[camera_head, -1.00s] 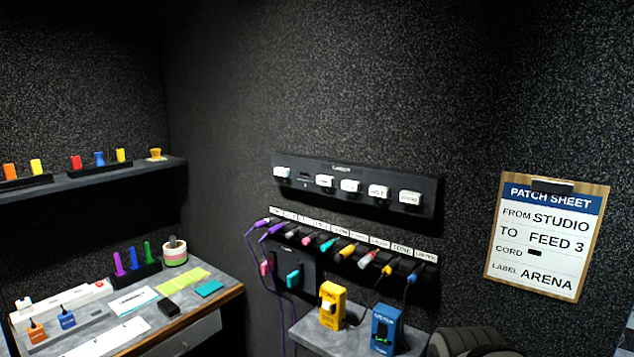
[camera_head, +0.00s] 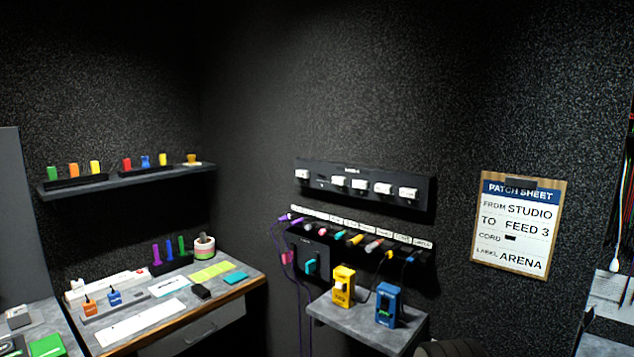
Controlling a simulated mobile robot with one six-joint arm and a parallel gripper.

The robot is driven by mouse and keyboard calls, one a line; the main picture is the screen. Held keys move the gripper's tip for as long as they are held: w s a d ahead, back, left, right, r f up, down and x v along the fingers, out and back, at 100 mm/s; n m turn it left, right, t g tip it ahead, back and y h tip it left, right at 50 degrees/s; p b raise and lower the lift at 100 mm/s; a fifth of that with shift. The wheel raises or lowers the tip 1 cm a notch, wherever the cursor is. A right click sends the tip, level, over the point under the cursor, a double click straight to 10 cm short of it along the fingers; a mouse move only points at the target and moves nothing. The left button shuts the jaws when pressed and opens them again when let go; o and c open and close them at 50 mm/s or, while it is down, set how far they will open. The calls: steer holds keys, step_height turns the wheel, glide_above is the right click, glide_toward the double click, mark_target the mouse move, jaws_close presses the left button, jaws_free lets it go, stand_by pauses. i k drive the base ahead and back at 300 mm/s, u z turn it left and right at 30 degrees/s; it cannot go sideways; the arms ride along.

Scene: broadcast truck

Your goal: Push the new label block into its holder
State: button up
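A black label rail (camera_head: 366,175) is fixed to the dark wall in the middle of the head view. Several white label blocks (camera_head: 340,181) sit along it. Between the leftmost block (camera_head: 302,174) and the others is a gap with a dark holder (camera_head: 321,180) and no white block. The lettering on the blocks is too small to read. A patch sheet (camera_head: 515,238) on the right wall reads FROM STUDIO, TO FEED 3, LABEL ARENA. I cannot pick out a separate new label block. My gripper is not in view.
Below the rail is a row of coloured plugs (camera_head: 356,239) with hanging cords. A small grey shelf (camera_head: 370,327) holds a yellow box (camera_head: 343,287) and a blue box (camera_head: 386,304). A cluttered desk (camera_head: 236,287) stands at left under a wall shelf (camera_head: 130,178).

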mark_target(335, 180)
steer(key=z, duration=0.05)
steer(key=i, duration=0.5)
steer(key=z, duration=3.1)
steer(key=k, duration=1.1)
steer(key=u, duration=1.55)
